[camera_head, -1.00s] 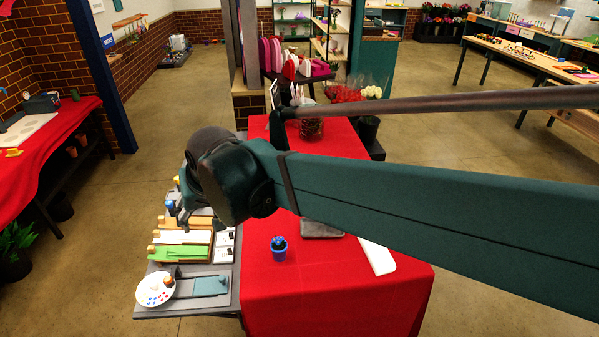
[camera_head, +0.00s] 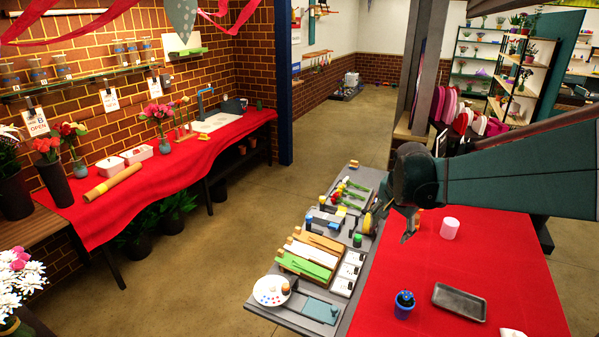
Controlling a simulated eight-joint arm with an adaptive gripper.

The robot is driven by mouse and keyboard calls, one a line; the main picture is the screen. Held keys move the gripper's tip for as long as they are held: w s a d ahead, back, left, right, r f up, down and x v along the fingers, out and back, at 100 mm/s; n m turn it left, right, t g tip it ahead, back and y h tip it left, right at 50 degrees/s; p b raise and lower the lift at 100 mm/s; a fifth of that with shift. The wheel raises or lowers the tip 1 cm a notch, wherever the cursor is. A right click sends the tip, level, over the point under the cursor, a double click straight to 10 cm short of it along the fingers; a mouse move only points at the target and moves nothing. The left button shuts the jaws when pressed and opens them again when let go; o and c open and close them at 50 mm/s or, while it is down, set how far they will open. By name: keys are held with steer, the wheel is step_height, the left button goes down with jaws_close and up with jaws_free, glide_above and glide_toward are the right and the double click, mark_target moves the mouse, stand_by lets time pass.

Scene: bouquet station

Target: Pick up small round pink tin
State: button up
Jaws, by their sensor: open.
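A small round pink tin (camera_head: 449,228) stands upright on the red-covered table, towards its upper part in the head view. My gripper (camera_head: 407,235) hangs at the left edge of the red cloth, to the left of the tin and apart from it. Its fingers are small and partly dark in this view; it is open and holds nothing that I can see. A small yellow-orange thing (camera_head: 418,214) shows just beside the gripper, between it and the tin.
On the red tabletop (camera_head: 400,278) are a dark grey tray (camera_head: 459,301) and a blue pot (camera_head: 403,304). A grey side bench holds a paint palette (camera_head: 271,290), coloured slats (camera_head: 305,263) and flower stems (camera_head: 352,190).

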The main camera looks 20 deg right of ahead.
steer(key=w+d+f+m+g+b, duration=0.15)
steer(key=d+f+m, duration=0.35)
steer(key=d, duration=0.8)
steer(key=n+h+p, duration=0.2)
steer(key=n+p, duration=0.1)
steer(key=p, duration=0.1)
glide_above(451, 222)
steer(key=a, duration=0.3)
steer(key=shift+d+f+g, duration=0.15)
steer(key=shift+f+g, duration=0.1)
steer(key=shift+f, duration=0.4)
steer(key=shift+d+f+g, duration=0.1)
steer(key=shift+f+g, duration=0.1)
steer(key=shift+f, duration=0.4)
steer(key=shift+b+x, duration=0.35)
steer(key=shift+x, duration=0.95)
steer(key=shift+f, duration=0.1)
steer(key=shift+s+x, duration=0.2)
steer(key=shift+x, duration=2.3)
steer(key=shift+d, duration=0.15)
steer(key=c, duration=1)
